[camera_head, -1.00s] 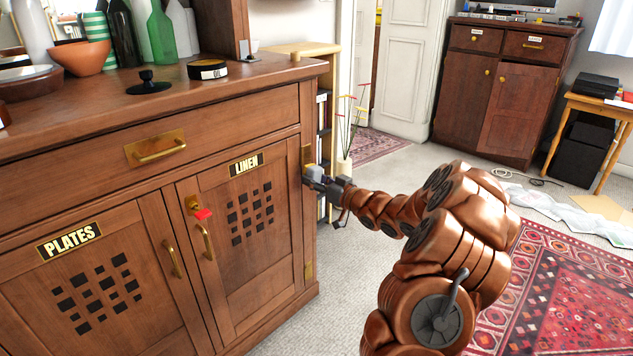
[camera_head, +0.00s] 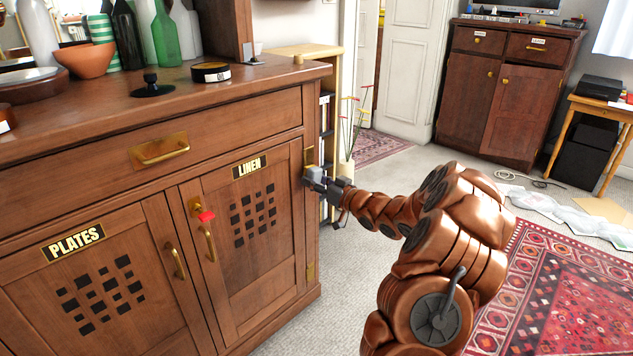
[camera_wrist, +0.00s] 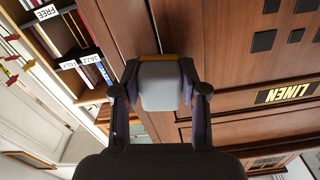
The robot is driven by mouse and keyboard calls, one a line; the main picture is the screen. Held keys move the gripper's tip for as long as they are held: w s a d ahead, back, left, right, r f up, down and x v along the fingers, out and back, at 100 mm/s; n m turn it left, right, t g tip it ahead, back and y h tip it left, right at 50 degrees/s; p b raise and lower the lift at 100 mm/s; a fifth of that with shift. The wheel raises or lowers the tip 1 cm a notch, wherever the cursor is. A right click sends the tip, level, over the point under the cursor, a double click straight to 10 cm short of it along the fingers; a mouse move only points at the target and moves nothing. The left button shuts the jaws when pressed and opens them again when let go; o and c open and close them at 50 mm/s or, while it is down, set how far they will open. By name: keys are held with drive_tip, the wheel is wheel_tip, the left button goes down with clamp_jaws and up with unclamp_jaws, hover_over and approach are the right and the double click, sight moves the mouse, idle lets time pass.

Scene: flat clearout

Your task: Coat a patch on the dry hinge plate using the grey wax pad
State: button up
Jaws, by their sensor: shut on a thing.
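A light grey block, the wax pad (camera_wrist: 160,88), sits between the two fingers of my gripper (camera_wrist: 160,103). In the head view my gripper (camera_head: 324,182) is at the right edge of the LINEN door (camera_head: 246,263), with the pad (camera_head: 314,173) at its tip. A brass hinge plate (camera_head: 309,157) shows just above the pad. In the wrist view the brass plate (camera_wrist: 161,57) lies right at the pad's far end; the pad hides most of it. They touch or nearly touch; I cannot tell which. A lower brass hinge plate (camera_head: 310,272) is on the same door edge.
The sideboard top (camera_head: 110,103) holds bottles, an orange bowl (camera_head: 84,60) and a round black tin (camera_head: 210,71). A bookshelf (camera_head: 326,140) stands close behind my gripper.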

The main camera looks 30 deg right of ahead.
drive_tip(key=shift+w+a, duration=0.1)
drive_tip(key=shift+w, duration=0.45)
drive_tip(key=shift+p, duration=0.35)
drive_tip(key=shift+w+d+r+p, duration=0.1)
drive_tip(key=shift+d+r+p, duration=0.1)
drive_tip(key=shift+d+p, duration=0.5)
drive_tip(key=d+p, duration=0.2)
drive_tip(key=p, duration=0.1)
drive_tip(key=shift+w, duration=0.2)
drive_tip(key=shift+w+d+f+p, duration=0.1)
drive_tip(key=shift+d+p, duration=0.15)
drive_tip(key=shift+p, duration=0.15)
drive_tip(key=shift+p, duration=0.35)
